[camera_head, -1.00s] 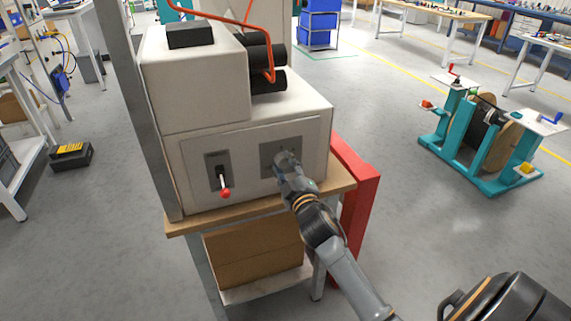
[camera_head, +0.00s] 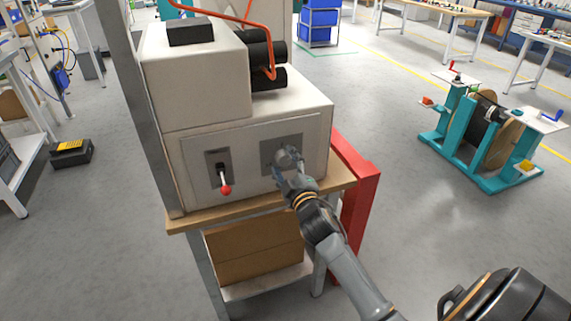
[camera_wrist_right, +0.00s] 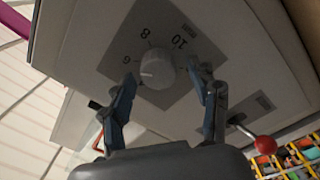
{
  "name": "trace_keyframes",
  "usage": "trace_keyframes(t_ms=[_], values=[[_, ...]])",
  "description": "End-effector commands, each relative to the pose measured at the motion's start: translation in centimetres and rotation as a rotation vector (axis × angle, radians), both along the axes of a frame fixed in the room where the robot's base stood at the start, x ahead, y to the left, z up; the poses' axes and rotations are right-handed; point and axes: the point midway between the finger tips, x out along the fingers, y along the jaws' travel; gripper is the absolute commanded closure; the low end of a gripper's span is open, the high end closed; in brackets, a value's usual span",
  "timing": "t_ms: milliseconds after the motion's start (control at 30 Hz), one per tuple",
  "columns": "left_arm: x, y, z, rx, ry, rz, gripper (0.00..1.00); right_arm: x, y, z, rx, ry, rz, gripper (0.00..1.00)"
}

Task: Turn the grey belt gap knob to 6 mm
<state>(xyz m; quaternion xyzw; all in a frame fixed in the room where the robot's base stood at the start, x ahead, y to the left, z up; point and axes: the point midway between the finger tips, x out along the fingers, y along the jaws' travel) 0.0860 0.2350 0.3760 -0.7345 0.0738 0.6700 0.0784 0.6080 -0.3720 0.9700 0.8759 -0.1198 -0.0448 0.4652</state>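The grey belt gap knob (camera_wrist_right: 157,70) is round and sits on a grey dial plate (camera_wrist_right: 115,62) with the numbers 6, 8 and 10, which appear upside down in the right wrist view. I cannot make out a pointer setting. My right gripper (camera_wrist_right: 165,80) is open, with one finger on each side of the knob and a gap showing at both sides. In the head view the right gripper (camera_head: 284,173) is at the plate (camera_head: 268,150) on the pale machine's front (camera_head: 240,170), just below the knob (camera_head: 288,155). My left gripper is not in view.
A lever with a red ball (camera_head: 226,189) is left of the dial plate; it also shows in the right wrist view (camera_wrist_right: 265,144). The machine stands on a wooden-topped table (camera_head: 190,222). A red post (camera_head: 358,190) is close on the right. A teal reel stand (camera_head: 490,140) is farther right.

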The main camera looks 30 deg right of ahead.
Motion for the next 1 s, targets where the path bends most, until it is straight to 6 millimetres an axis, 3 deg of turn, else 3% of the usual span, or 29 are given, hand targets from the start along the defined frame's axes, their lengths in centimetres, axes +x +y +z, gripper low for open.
trace_keyframes(t_ms=[267, 700, 1000], values=[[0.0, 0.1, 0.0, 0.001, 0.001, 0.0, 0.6, -1.0, 0.3, -0.1, 0.0, 0.001, 0.001, 0.39], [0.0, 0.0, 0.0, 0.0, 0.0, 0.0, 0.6, -9.4, 2.5, -0.5, 0.002, 0.003, -0.001, 0.39], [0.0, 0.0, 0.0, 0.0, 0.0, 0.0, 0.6, -11.6, 3.0, -0.4, 0.0, 0.0, -0.001, 0.39]])
